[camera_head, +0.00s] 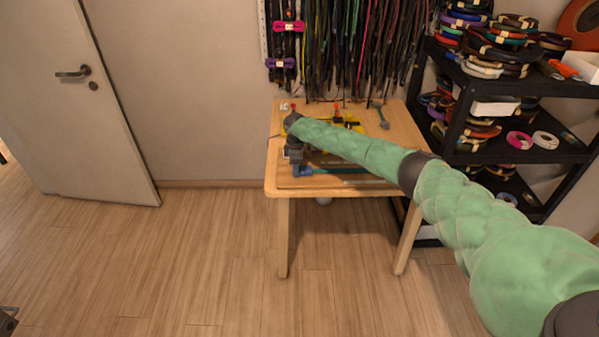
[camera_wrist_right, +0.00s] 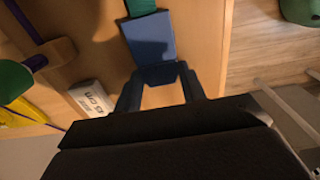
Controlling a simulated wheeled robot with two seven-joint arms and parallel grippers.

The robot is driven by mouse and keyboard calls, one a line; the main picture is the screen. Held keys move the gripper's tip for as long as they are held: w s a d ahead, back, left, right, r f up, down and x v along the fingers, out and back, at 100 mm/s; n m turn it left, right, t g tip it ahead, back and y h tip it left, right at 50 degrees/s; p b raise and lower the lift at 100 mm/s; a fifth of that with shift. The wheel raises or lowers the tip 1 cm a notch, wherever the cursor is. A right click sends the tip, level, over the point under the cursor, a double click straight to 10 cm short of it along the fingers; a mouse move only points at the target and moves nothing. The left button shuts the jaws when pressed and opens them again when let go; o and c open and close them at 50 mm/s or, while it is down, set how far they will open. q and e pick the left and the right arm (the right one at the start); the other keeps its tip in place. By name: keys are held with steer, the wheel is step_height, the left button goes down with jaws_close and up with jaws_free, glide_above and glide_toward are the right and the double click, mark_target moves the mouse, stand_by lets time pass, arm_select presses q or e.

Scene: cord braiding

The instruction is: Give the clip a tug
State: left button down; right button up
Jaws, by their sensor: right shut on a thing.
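The blue clip (camera_wrist_right: 150,40) shows in the right wrist view, with a green band (camera_wrist_right: 140,6) running into its far end. My right gripper (camera_wrist_right: 162,88) is shut on the near end of the clip, over the wooden table. In the head view the clip (camera_head: 303,171) is a small blue shape at the table's front left, just below my right gripper (camera_head: 296,166). My green-sleeved right arm hides much of the table top. A dark grey part at the lower left edge of the head view may be my left gripper (camera_head: 8,320); its jaws do not show clearly.
The wooden table (camera_head: 400,120) stands against the wall, under hanging cords (camera_head: 350,45). A black shelf (camera_head: 510,85) with coiled cords stands close on its right. A white block (camera_wrist_right: 90,98) marked in cm lies near the clip. The floor at left is clear.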

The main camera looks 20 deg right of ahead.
steer(key=shift+a+r, duration=0.1)
stand_by(0.6)
steer(key=o, duration=1.4)
steer(key=shift+r+p, duration=2.15)
steer(key=shift+r, duration=0.8)
